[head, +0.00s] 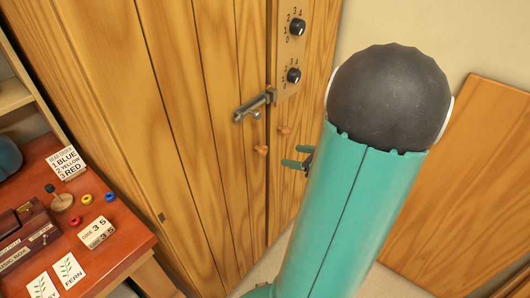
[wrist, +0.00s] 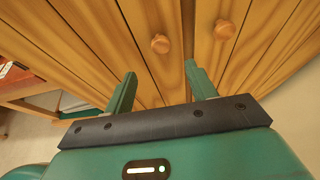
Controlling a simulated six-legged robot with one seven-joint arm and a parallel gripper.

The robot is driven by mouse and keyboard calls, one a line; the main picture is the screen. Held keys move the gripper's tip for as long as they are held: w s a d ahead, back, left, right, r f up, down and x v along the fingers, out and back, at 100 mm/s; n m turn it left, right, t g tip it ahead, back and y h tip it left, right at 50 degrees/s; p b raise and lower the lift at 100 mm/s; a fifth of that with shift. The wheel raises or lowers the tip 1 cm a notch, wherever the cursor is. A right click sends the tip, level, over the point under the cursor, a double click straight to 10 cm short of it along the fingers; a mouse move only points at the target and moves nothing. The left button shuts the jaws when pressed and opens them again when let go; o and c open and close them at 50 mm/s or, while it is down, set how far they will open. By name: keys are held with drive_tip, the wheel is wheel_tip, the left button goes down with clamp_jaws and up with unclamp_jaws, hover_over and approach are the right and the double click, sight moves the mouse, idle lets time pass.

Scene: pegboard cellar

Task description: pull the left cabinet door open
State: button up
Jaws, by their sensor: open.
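The left cabinet door (head: 217,130) is tall wooden planking and looks closed. Its round wooden knob (head: 261,150) sits near the centre seam. The right door (head: 312,75) has a similar knob (head: 284,130). A grey metal bolt (head: 250,107) lies across the seam above the knobs; whether it is engaged I cannot tell. My gripper (head: 299,164) is open and empty, low and right of the knobs. In the wrist view my gripper (wrist: 161,80) has its fingers spread, with the left knob (wrist: 160,44) beyond the gap, untouched, and the right knob (wrist: 224,29) further right.
A plate with two black dials (head: 293,75) is on the right door. At left a red-brown desk (head: 115,245) holds cards, coloured rings and a dark box (head: 25,232). A wooden panel (head: 470,190) leans on the wall at right. Pale floor shows before the cabinet.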

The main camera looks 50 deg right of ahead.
sight(265, 151)
drive_tip(key=x, duration=1.2)
drive_tip(key=shift+d+f, duration=0.1)
clamp_jaws()
drive_tip(key=shift+s, duration=0.15)
